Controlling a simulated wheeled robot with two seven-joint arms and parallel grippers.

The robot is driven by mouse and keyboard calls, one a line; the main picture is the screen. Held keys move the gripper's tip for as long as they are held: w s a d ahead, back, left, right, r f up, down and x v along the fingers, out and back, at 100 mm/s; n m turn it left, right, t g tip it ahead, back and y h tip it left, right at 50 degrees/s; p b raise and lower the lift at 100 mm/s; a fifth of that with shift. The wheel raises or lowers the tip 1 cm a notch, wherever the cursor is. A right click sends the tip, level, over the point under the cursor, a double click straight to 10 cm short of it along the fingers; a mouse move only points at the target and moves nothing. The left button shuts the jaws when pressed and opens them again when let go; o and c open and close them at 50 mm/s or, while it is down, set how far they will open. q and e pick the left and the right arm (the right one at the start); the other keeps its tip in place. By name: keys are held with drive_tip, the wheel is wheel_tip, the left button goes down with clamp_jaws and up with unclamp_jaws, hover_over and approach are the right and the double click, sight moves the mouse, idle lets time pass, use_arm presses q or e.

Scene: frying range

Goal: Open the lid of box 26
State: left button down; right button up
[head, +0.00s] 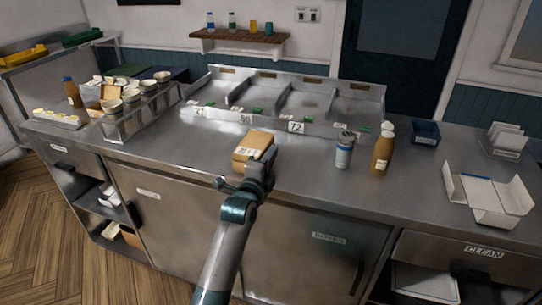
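A small brown cardboard box (251,143) sits on the steel counter, just in front of the divided bins. Its top looks closed, and a white label with small dark print is on its front; I cannot read the number for sure. My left gripper (267,161) is at the right front corner of this box and overlaps it in the view. I cannot tell whether it touches the box. Its fingers are small and dark, and their gap is unclear. My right gripper is not in view.
Steel bins (310,100) with number tags, one reading 72 (296,127), stand behind. A grey-white shaker (344,150) and a brown bottle (382,152) stand to the right. An open white carton (492,200) is farther right. A rack with bowls (148,85) is left. Counter left of the box is clear.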

use_arm(q)
drive_tip(key=shift+f, duration=0.1)
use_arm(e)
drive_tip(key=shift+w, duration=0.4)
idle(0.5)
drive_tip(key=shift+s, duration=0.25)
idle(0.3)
